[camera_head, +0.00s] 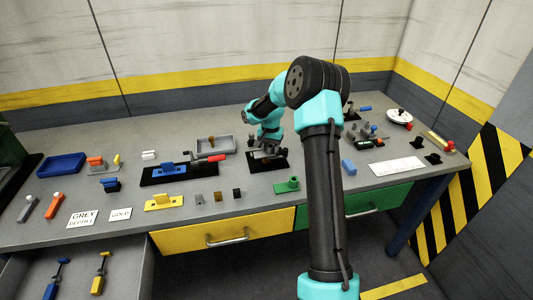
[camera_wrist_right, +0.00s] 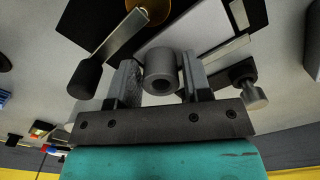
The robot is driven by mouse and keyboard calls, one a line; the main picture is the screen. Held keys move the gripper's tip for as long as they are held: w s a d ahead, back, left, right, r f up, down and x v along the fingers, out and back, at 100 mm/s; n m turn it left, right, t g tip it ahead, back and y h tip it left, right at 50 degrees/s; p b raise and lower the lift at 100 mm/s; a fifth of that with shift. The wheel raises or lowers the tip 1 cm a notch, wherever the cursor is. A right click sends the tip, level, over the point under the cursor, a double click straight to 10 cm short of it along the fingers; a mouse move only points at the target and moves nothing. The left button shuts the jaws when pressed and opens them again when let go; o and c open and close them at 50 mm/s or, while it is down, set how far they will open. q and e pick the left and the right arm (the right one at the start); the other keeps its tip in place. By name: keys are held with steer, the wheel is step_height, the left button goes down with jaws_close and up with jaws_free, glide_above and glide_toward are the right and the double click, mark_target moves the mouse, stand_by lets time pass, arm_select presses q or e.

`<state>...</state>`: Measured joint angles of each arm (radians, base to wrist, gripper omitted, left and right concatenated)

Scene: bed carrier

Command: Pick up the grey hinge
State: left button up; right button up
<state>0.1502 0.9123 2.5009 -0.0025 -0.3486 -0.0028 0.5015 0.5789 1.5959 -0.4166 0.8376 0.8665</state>
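A grey part with a hollow round barrel, which looks like the grey hinge (camera_wrist_right: 162,74), sits between the two fingers of my right gripper (camera_wrist_right: 161,88) in the right wrist view. The fingers stand close on both sides of the barrel; I cannot tell whether they press on it. In the head view my right gripper (camera_head: 267,147) points down over a black mat (camera_head: 281,164) at the middle of the bench, and the arm's wrist partly hides the parts there. My left gripper is not in view.
A grey tray (camera_head: 229,143) and a blue part on a black mat (camera_head: 173,170) lie left of my gripper. A blue block (camera_head: 348,167) lies right of my arm. A blue tray (camera_head: 62,165) is far left.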

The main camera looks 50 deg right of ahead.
mark_target(270, 153)
jaws_close()
steer(key=shift+r, duration=0.2)
steer(key=shift+r, duration=1.4)
steer(key=shift+s+a+r, duration=0.1)
steer(key=shift+a+r, duration=0.05)
steer(key=shift+r, duration=0.1)
steer(key=s+a+r, duration=0.1)
steer(key=s+a, duration=0.9)
steer(key=a, duration=0.1)
steer(key=shift+s+a+r, duration=0.15)
steer(key=shift+a+r, duration=0.05)
steer(key=shift+a, duration=0.15)
